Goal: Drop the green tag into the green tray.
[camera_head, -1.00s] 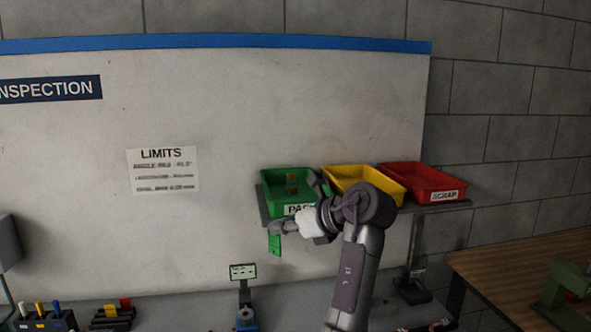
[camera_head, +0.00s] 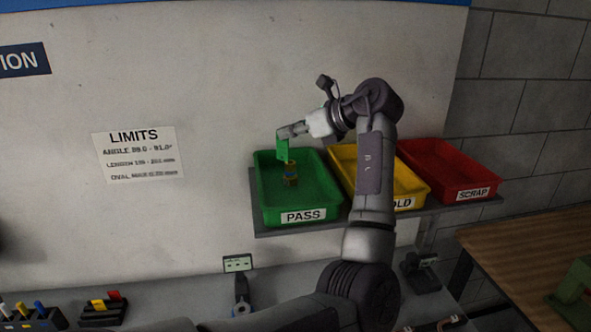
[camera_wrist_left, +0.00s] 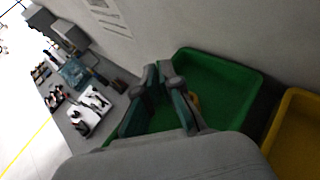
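The green tray (camera_head: 330,205), labelled PASS, sits at the left end of a wall shelf. It also shows in the left wrist view (camera_wrist_left: 238,72). My left gripper (camera_head: 287,133) is over the tray's back part. In the left wrist view, my left gripper's fingers (camera_wrist_left: 160,95) reach over the tray. My right gripper is not in view.
A yellow tray (camera_head: 410,187) and a red tray labelled SCRAP (camera_head: 450,168) stand to the right on the same shelf (camera_head: 300,229). A small display (camera_head: 237,264) stands below the shelf. The wall panel is behind the trays.

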